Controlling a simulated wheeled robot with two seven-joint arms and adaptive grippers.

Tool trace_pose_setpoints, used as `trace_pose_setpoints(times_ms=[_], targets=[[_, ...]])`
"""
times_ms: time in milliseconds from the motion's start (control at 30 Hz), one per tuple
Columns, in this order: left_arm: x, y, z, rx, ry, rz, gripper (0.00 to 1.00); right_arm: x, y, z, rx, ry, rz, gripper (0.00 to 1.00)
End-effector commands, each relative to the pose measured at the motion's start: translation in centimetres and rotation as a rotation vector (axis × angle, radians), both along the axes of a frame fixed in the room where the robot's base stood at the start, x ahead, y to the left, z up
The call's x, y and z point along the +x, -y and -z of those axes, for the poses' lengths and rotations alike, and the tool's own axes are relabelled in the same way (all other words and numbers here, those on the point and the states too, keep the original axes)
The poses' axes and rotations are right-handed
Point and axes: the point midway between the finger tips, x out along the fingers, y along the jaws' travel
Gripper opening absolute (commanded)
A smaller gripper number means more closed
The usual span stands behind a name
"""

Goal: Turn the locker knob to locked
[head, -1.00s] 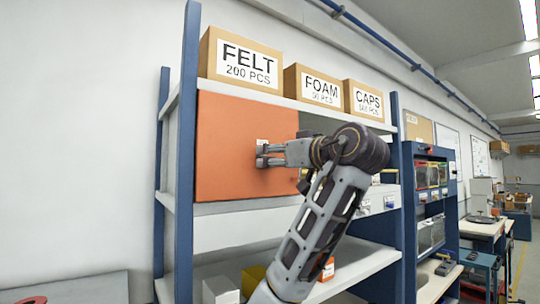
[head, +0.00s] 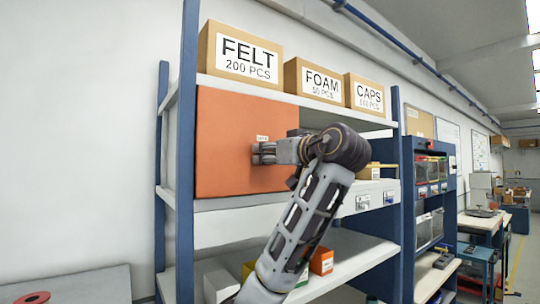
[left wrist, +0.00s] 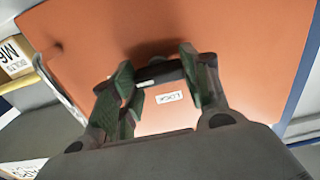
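The orange locker (head: 235,125) stands on the upper shelf, with its orange front also filling much of the left wrist view (left wrist: 245,50). A small white LOCK label (left wrist: 168,97) is on that front; it shows just above my gripper in the head view (head: 262,138). My left gripper (head: 262,153) is at the front below the label. The knob is mostly hidden in the head view. My right gripper is out of view.
Cardboard boxes marked FELT (head: 240,55), FOAM (head: 313,82) and CAPS (head: 365,95) stand on the top shelf. Blue rack posts (head: 186,150) flank the locker. A small orange box (head: 321,261) is on the lower shelf behind my arm.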

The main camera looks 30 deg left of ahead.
Motion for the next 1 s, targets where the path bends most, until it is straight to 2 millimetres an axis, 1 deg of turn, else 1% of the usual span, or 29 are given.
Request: trace_pose_setpoints(times_ms=[33, 67, 100, 367, 567, 767, 1000], targets=[[0.0, 0.0, 0.0, 0.0, 0.0, 0.0, 0.28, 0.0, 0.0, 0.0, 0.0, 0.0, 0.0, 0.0], [0.0, 0.0, 0.0, 0.0, 0.0, 0.0, 0.24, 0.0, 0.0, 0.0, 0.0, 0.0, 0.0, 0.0], [0.0, 0.0, 0.0, 0.0, 0.0, 0.0, 0.22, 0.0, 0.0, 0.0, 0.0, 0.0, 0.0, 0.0], [0.0, 0.0, 0.0, -0.005, 0.013, 0.0, 0.22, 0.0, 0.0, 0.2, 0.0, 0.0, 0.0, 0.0], [0.0, 0.1, 0.1, -0.025, 0.058, 0.002, 0.22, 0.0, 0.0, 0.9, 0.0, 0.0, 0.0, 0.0], [0.0, 0.1, 0.2, -0.059, 0.143, 0.004, 0.22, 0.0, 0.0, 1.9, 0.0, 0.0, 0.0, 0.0], [-0.1, 0.1, 0.3, -0.117, 0.287, 0.004, 0.22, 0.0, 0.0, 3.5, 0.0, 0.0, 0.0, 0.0]])
